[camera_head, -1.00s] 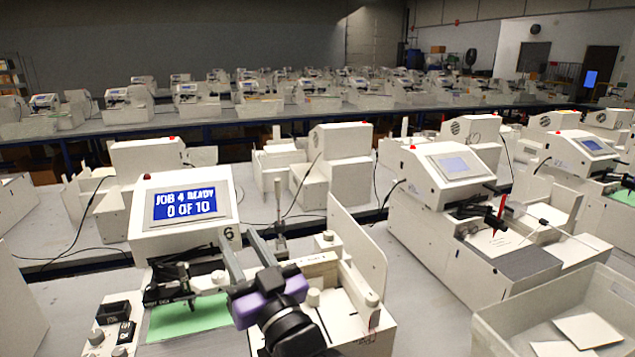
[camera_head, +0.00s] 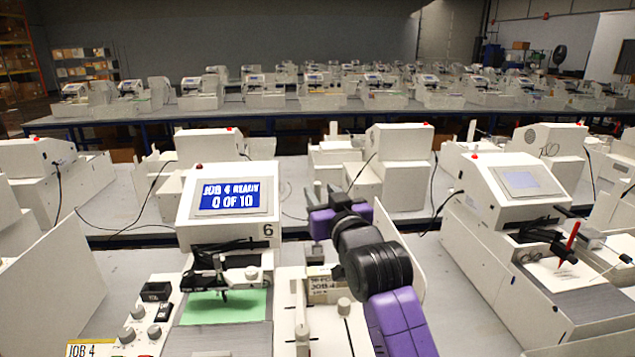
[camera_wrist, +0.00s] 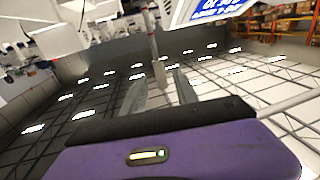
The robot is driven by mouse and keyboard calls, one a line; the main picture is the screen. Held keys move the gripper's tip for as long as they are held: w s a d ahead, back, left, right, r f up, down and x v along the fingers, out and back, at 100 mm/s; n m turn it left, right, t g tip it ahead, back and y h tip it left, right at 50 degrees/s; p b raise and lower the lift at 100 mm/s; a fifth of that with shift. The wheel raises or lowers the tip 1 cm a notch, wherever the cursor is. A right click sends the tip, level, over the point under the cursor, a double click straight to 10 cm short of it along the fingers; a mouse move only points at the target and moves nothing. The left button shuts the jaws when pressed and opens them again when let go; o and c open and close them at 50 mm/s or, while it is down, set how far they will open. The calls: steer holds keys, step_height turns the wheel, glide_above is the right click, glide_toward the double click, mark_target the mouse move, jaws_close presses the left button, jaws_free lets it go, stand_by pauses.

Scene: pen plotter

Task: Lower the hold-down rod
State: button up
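The hold-down rod appears to be the pale upright rod (camera_wrist: 154,45) in the wrist view. It rises between and beyond my two finger tips, and I cannot tell whether it touches them. I cannot pick it out for sure in the head view, where my arm covers part of the machine. My gripper (camera_head: 327,190) points up and away above the right part of plotter number 6 (camera_head: 226,236). Its two grey fingers are apart, and they also show in the wrist view (camera_wrist: 160,85). The plotter's display (camera_head: 234,199) reads JOB 4 READY, 0 OF 10.
A green card (camera_head: 240,306) lies under the plotter's pen carriage. Knobs and switches (camera_head: 137,313) stand to its left. A neighbouring plotter with a red pen (camera_head: 570,240) is at the right. More machines stand on tables behind.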

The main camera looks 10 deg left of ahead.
steer(key=shift+p+x, duration=0.5)
steer(key=shift+x, duration=2.25)
steer(key=shift+a, duration=0.1)
steer(key=shift+s, duration=0.1)
jaws_close()
